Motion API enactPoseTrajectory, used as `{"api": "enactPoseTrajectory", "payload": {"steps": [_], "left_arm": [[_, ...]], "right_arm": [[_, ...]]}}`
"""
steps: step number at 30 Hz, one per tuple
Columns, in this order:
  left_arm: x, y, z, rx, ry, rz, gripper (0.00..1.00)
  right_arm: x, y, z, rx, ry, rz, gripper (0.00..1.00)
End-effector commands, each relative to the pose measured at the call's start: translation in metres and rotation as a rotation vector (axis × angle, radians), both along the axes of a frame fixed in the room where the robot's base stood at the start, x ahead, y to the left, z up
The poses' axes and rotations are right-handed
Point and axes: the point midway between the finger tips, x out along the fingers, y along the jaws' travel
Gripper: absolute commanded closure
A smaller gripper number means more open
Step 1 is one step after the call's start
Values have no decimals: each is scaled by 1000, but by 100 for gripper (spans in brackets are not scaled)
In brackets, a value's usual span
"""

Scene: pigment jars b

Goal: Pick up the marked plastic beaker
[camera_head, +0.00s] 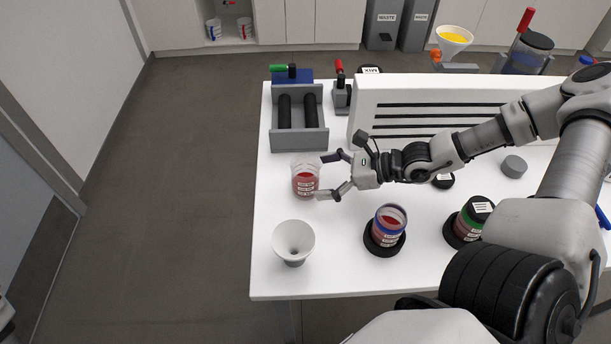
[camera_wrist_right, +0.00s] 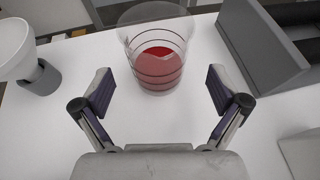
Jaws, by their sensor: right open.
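My right gripper (camera_head: 329,176) is open, just to the right of the beaker in the head view. In the right wrist view its two fingers (camera_wrist_right: 160,92) are spread wide, with the beaker centred just beyond the tips. The fingers appear apart from the beaker, and nothing is between them.
A white funnel-like cup (camera_head: 293,240) stands in front of the beaker. A grey roller mill (camera_head: 298,138) stands behind it. A jar with a blue rim (camera_head: 388,222) and a black-lidded jar (camera_head: 471,219) stand to the right. A white slotted rack (camera_head: 440,88) runs along the back.

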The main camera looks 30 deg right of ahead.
Motion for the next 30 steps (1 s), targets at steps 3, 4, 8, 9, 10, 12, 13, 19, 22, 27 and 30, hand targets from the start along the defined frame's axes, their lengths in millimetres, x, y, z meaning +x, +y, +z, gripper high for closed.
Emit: {"api": "enactPoseTrajectory", "payload": {"steps": [3,4,8,9,10,12,13,19,22,27,30], "left_arm": [[0,0,-29,0,0,0,60],[0,0,-30,0,1,0,60],[0,0,-40,0,1,0,60],[0,0,-42,0,0,0,60],[0,0,-43,0,0,0,60],[0,0,-44,0,0,0,60],[0,0,-45,0,0,0,60],[0,0,-43,0,0,0,60],[0,0,-43,0,0,0,60],[0,0,-43,0,0,0,60],[0,0,-43,0,0,0,60]], "right_arm": [[8,10,-17,-5,3,5,3],[10,12,-16,-5,3,7,3],[20,23,-20,-7,3,7,3],[23,26,-21,-6,3,6,3],[25,28,-22,-5,3,6,3],[28,31,-22,-3,2,4,3],[29,32,-21,-2,2,2,3],[30,32,-20,-1,1,0,3],[30,32,-20,-1,1,0,31],[29,32,-20,-1,1,0,69],[29,32,-20,-1,1,0,69]]}}
